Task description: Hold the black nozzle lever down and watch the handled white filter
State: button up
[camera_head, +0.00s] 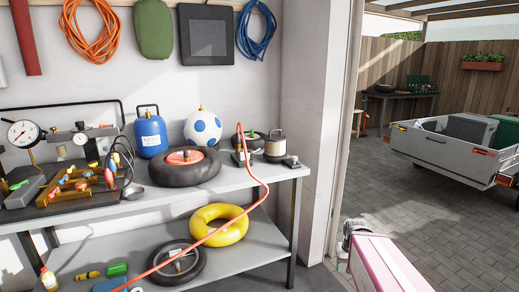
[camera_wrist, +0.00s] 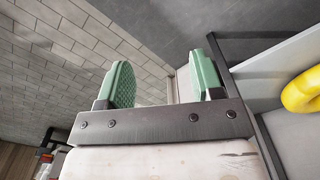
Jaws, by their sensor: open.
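A pale canister with a dark top and a handle (camera_head: 274,147), which looks like the handled white filter, stands near the right end of the workbench in the head view. Just left of it is a small dark fitting (camera_head: 240,156) at the orange hose; I cannot clearly make out the black nozzle lever there. In the wrist view my gripper (camera_wrist: 160,72) is open and empty, its two green pads wide apart. It is off the bench, with paving and floor behind it. Neither filter nor lever shows in the wrist view.
The orange hose (camera_head: 262,184) hangs over the bench's front edge. A black tyre (camera_head: 184,173), a blue cylinder (camera_head: 151,136) and a spotted ball (camera_head: 203,128) stand left of the filter. A yellow ring (camera_head: 219,226) lies on the lower shelf. Paving (camera_head: 440,225) at right is open.

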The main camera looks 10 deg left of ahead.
jog(key=shift+w, duration=0.1)
jog(key=c, duration=0.5)
jog(key=shift+w+a+r, duration=0.15)
jog(key=shift+w, duration=0.1)
jog(key=c, duration=0.5)
jog(key=shift+n+t, duration=0.4)
jog(key=shift+n, duration=0.4)
jog(key=w+a+r, duration=0.2)
jog(key=w, duration=0.1)
jog(key=w+a+r, duration=0.5)
jog(key=w+r, duration=0.1)
jog(key=w, duration=0.1)
jog(key=shift+w+a+r, duration=0.1)
jog(key=shift+a, duration=0.25)
grip_shut()
jog(key=w+a+r+n+t, duration=0.1)
jog(key=w+a+r, duration=0.3)
jog(key=a+r, duration=0.2)
jog(key=w+a+r+n, duration=0.1)
jog(key=w+a+r, duration=0.35)
jog(key=r, duration=0.25)
jog(key=w+a+r+n+y, duration=0.1)
jog(key=a+r, duration=1)
jog(key=r, duration=0.4)
jog(key=w+a+r+n+t+y, duration=0.1)
jog(key=a+r+n, duration=0.1)
jog(key=a+r, duration=0.9)
notch_tip(320, 180, up, 4)
jog(key=shift+a+r, duration=0.25)
jog(key=shift+a, duration=0.1)
